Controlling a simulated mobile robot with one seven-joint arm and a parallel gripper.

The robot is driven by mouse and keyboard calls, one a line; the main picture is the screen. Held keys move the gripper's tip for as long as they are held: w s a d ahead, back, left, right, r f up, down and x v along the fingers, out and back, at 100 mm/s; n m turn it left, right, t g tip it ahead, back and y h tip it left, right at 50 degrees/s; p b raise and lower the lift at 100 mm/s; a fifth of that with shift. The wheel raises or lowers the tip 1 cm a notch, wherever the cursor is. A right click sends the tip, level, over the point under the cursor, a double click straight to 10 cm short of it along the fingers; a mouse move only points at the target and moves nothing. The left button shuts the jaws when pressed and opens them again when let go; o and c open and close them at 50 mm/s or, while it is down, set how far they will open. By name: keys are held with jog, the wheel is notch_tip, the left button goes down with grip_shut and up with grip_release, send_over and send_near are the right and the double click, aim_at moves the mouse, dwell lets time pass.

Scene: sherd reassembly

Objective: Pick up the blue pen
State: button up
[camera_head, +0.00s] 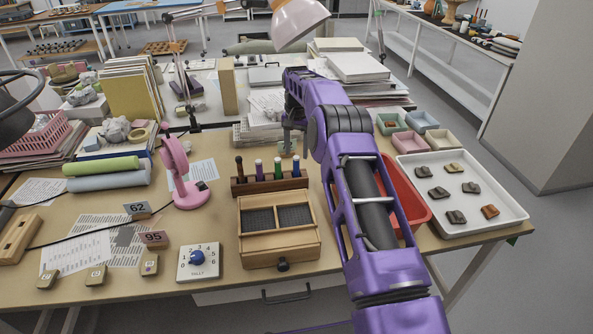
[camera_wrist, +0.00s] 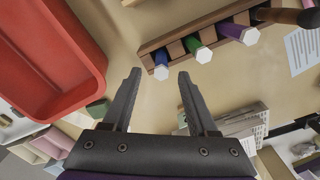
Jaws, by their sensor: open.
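The blue pen (camera_head: 296,166) stands upright at the right end of a dark wooden rack (camera_head: 270,184), beside a green pen (camera_head: 278,169) and a purple pen (camera_head: 258,169). In the wrist view the blue pen (camera_wrist: 160,58) shows a blue body with a white six-sided end. My gripper (camera_wrist: 160,76) is open and empty there, with the pen's end lined up between the two fingertips. In the head view my gripper (camera_head: 289,143) is just behind the rack's right end. I cannot tell its exact distance from the pen.
A brown-handled tool (camera_head: 239,166) stands at the rack's left end. A red bin (camera_head: 408,200) is to the right, partly behind my arm. A wooden box (camera_head: 308,247) stands in front of the rack, and a pink lamp (camera_head: 186,190) is to its left. Paper stacks (camera_head: 262,135) lie behind.

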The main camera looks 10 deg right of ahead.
aim_at(296, 157)
jog(key=f, duration=0.4)
jog(key=shift+w+f, duration=0.2)
jog(key=shift+f, duration=0.05)
grip_shut()
